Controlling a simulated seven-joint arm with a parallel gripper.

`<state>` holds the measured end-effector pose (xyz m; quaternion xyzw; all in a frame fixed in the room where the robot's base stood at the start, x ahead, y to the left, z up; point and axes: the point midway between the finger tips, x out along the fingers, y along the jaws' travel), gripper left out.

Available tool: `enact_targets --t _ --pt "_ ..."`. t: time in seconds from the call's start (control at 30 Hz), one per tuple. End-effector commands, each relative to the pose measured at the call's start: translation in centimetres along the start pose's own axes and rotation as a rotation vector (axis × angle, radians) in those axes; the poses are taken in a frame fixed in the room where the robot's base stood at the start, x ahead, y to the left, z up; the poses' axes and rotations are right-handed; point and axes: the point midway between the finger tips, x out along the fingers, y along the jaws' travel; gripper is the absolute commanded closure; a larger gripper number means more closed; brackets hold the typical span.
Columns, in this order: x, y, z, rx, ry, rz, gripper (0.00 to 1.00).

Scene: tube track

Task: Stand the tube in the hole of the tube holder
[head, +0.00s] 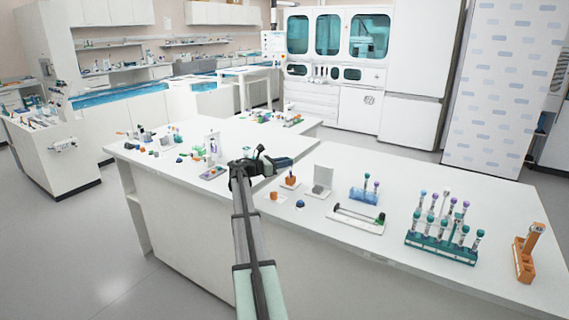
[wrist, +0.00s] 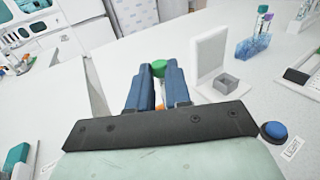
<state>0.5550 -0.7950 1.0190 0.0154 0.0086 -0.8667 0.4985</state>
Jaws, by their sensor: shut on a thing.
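The tube's green cap (wrist: 159,68) shows between my blue fingertips in the wrist view; the rest of the tube is mostly hidden by the fingers. My gripper (wrist: 157,80) is shut on the tube, and in the head view my gripper (head: 280,164) is above the table, left of the small orange block (head: 290,180). A grey square holder with an opening (wrist: 228,83) stands before a white upright panel, to the right of my fingers and apart from them. It also shows in the head view (head: 318,191). I cannot tell for certain which piece is the tube holder.
A blue button (head: 300,204) is near the front edge. To the right are a blue rack (head: 364,196), a white tray with a bar (head: 358,218), a teal rack of several tubes (head: 440,248) and an orange holder (head: 523,262). Small items crowd the left.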

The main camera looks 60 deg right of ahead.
Motion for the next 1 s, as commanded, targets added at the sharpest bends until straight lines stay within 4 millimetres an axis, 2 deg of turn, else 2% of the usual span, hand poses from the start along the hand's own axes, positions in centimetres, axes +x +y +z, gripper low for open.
enact_targets --t 0.8,0.83,1.0 --pt "0.0 0.0 -1.2 0.0 0.0 0.0 1.0" --pt "0.0 0.0 -1.2 0.0 0.0 0.0 0.8" --pt "0.0 0.0 -1.2 0.0 0.0 0.0 0.64"
